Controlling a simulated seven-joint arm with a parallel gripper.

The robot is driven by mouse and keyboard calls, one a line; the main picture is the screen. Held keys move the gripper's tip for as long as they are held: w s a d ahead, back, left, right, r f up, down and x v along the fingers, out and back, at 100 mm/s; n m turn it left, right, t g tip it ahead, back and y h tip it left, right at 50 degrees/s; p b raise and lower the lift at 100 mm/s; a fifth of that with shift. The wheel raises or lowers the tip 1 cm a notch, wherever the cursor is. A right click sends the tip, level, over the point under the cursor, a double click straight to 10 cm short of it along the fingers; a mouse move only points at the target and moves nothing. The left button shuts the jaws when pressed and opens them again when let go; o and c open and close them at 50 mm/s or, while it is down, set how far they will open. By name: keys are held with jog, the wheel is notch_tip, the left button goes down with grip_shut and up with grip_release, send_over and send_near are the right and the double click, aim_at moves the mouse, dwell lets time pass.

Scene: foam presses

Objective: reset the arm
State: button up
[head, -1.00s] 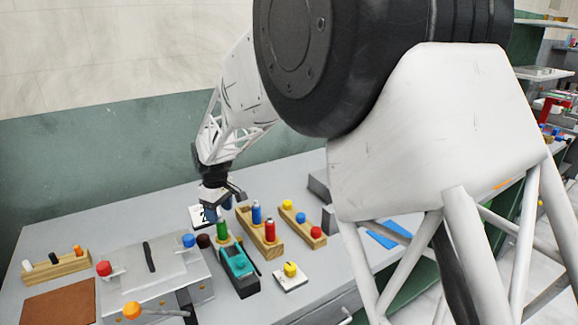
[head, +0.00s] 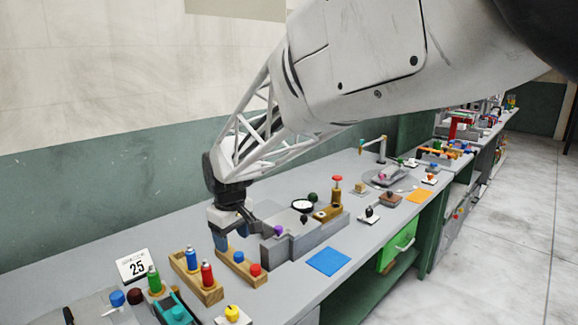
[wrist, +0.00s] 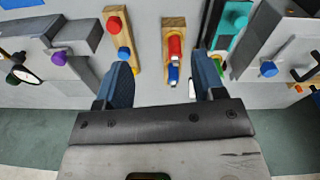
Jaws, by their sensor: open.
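My gripper (head: 232,236) hangs fingers-down above the workbench (head: 375,170), its dark blue fingers apart with nothing between them. It also shows in the wrist view (wrist: 163,84). In the head view it is over the back end of a wooden block with blue and red knobs (head: 240,270), and covers part of it. In the wrist view, a wooden holder with red and blue bottles (wrist: 174,25) lies beyond the gap between the fingers. I cannot tell whether the fingers touch anything below.
A grey stepped fixture (head: 305,240) stands close right of my gripper. A wooden bottle holder (head: 205,290), a calendar (head: 134,266) and a teal device (head: 172,310) are to its left. A blue mat (head: 328,262) lies near the front edge. The wall is behind.

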jog(key=s+d+r+m+t, duration=0.1)
jog(key=s+d+r+m, duration=0.15)
jog(key=s+d, duration=0.65)
jog(key=s+d+r+m, duration=0.2)
jog(key=s+d+m, duration=0.15)
jog(key=d, duration=0.85)
jog(key=s+d+f+m, duration=0.2)
jog(key=s+d, duration=0.3)
jog(key=s, duration=0.3)
jog(key=s+d+f+m, duration=0.1)
jog(key=s+d+m, duration=0.1)
jog(key=s+d, duration=0.4)
jog(key=s, duration=0.3)
jog(key=shift+f+m+t, duration=0.35)
jog(key=shift+m+t, duration=0.05)
